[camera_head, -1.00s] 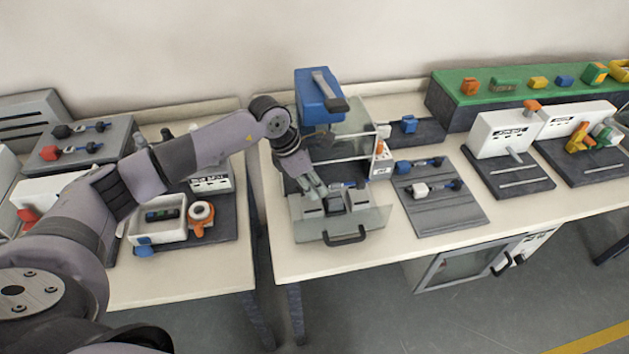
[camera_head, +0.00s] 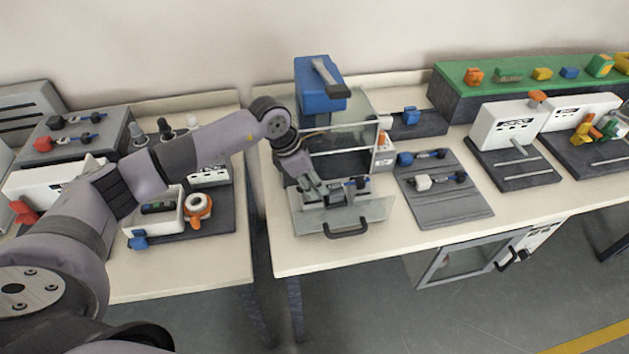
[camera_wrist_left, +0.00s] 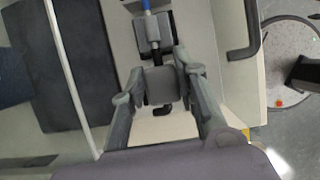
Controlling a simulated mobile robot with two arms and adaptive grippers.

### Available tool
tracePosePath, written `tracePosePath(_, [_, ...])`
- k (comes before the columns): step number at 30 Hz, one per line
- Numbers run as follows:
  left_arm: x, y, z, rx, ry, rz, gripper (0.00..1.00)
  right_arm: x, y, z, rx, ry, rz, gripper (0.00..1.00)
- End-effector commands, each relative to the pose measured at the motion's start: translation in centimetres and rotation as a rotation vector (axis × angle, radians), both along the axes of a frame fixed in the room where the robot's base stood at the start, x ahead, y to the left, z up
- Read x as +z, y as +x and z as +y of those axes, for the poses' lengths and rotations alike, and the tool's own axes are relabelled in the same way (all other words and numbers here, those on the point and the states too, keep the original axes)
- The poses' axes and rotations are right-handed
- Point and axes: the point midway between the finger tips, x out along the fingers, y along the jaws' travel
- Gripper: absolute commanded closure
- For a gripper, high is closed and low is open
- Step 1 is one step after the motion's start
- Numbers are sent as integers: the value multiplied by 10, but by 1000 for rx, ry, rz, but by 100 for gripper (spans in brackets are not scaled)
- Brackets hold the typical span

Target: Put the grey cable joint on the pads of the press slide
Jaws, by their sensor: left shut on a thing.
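The grey cable joint (camera_wrist_left: 161,85) shows in the left wrist view as a grey block between the fingers of my left gripper (camera_wrist_left: 160,80), with a dark end below it. My left gripper is shut on it. In the head view, my left gripper (camera_head: 327,190) is low over the press slide (camera_head: 370,213), which is out at the front of the press (camera_head: 320,92). The gripper covers most of the joint there. Grey blocks of the slide (camera_wrist_left: 150,33) lie just beyond the joint in the wrist view. I cannot tell whether the joint touches the pads. My right gripper is not in view.
A grey mat (camera_head: 445,205) right of the press bears a blue joint (camera_head: 405,158) and a pale one (camera_head: 423,182).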

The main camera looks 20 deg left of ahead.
Motion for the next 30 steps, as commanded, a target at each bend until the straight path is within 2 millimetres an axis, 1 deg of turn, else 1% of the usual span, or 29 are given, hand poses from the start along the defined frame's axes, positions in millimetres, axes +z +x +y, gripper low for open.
tracePosePath(10, [-8,0,0,0,0,0,100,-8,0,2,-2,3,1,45])
tracePosePath(11, [-8,0,0,0,0,0,71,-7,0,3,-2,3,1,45])
tracePosePath(12, [-8,0,0,0,1,1,68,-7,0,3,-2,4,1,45])
tracePosePath(21, [-9,-1,0,0,2,5,49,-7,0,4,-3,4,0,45])
tracePosePath(30, [-9,-1,0,-1,2,5,49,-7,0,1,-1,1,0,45])
